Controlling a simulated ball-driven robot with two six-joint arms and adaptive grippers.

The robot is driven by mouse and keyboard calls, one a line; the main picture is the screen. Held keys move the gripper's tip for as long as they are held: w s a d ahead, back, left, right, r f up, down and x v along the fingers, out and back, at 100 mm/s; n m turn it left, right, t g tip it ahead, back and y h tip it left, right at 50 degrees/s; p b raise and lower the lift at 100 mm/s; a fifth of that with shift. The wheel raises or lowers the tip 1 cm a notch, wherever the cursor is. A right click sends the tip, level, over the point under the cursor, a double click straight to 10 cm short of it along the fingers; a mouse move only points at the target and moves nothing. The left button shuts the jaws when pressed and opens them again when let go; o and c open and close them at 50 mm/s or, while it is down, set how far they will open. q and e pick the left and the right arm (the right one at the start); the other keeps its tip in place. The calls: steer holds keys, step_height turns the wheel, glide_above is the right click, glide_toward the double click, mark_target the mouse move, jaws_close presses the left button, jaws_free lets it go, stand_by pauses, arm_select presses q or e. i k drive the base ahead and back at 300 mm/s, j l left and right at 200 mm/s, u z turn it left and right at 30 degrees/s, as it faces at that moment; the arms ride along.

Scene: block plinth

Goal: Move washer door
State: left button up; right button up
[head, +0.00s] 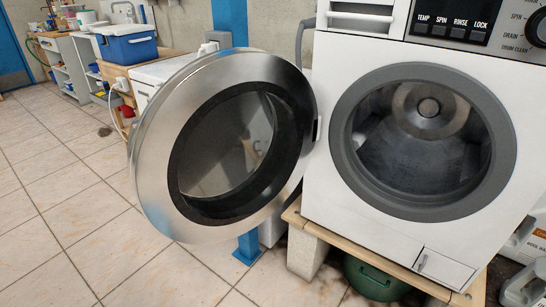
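A white washer (327,185) stands at the right on a wooden board. Its round door (157,185) is wide open, swung out to the left on its hinge side. The door has a broad silver rim, a black inner ring and a glass middle. The washer's round opening has a grey ring (345,160), and the metal drum (420,150) shows inside; I see no laundry in it. Neither of my grippers is in the head view, and nothing is seen touching the door.
The board (330,238) rests on a concrete block (306,253), with a green container (375,279) below. White jugs (525,285) stand at the lower right. A blue cooler (127,44) and shelves line the back left. The tiled floor (60,220) at left is clear.

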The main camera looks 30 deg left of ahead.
mark_target(223, 144)
steer(key=j+z, duration=0.45)
steer(key=j, duration=0.2)
steer(key=j+z, duration=0.45)
steer(key=j, duration=0.2)
steer(key=k+j, duration=0.1)
steer(key=j, duration=0.35)
steer(key=k+j+z, duration=0.1)
steer(key=j, duration=0.3)
steer(key=k+j, duration=0.1)
steer(key=j, duration=0.3)
steer(key=k+j, duration=0.1)
steer(key=j, duration=0.35)
steer(key=k+j+z, duration=0.1)
steer(key=j, duration=0.3)
